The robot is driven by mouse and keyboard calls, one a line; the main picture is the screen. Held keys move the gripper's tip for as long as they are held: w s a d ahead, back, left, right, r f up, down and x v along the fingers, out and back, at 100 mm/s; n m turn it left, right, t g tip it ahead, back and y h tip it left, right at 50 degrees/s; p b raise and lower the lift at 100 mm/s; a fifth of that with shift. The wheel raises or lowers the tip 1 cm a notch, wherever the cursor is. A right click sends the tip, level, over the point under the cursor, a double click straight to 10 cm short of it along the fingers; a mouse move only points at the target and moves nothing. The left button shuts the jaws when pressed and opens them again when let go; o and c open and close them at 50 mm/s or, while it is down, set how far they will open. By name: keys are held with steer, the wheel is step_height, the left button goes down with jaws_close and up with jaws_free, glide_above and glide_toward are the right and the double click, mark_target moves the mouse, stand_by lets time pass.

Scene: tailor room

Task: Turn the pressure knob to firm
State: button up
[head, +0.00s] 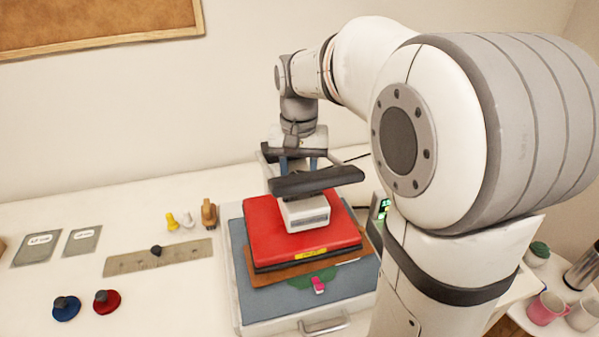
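The heat press has a red upper plate (262,226) lying over a brown sheet and a grey base. A pale vented housing (305,214) sits on the plate, with a wide black handle bar (318,181) above it. My gripper (299,166) points down just behind this bar, with its two bluish fingers apart. The bar hides the fingertips. The pressure knob cannot be made out; the place between the fingers is largely hidden, so I cannot tell whether they touch or hold anything. No firm marking is readable.
A green-lit display (382,208) shows beside my arm. Left of the press are a wooden strip (180,255), a blue piece (66,310), a red piece (108,303) and small spools. A pink mug (545,309) stands far right.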

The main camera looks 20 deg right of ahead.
steer(key=m, duration=1.4)
steer(key=shift+m, duration=0.3)
steer(key=m, duration=1.1)
steer(key=shift+m, duration=0.3)
steer(key=o, duration=1)
steer(key=shift+r, duration=0.1)
